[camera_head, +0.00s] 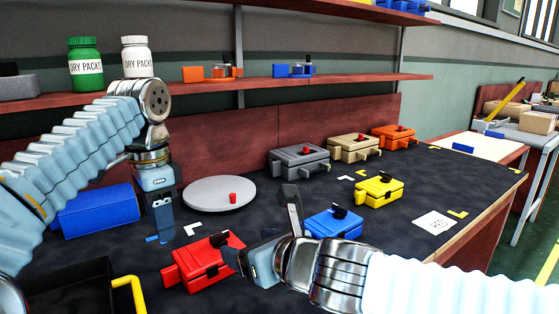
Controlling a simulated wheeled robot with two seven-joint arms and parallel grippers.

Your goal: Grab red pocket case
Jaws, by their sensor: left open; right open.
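The red pocket case (198,262) lies on the dark table at the front centre, with a black part on its top right. My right gripper (258,222) is open, coming in from the right, with one finger raised and the other low beside the case's black part. Whether that low finger touches the case I cannot tell. My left gripper (160,226) is open and points down above the table, behind and left of the red case, with nothing seen between its fingers.
A blue case (333,224) sits just right of my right gripper, with a yellow case (379,191) beyond. Grey (299,161), beige (353,148) and orange (394,137) cases line the back. A round grey disc (219,195) is behind the red case. A black tray (70,285) stands front left.

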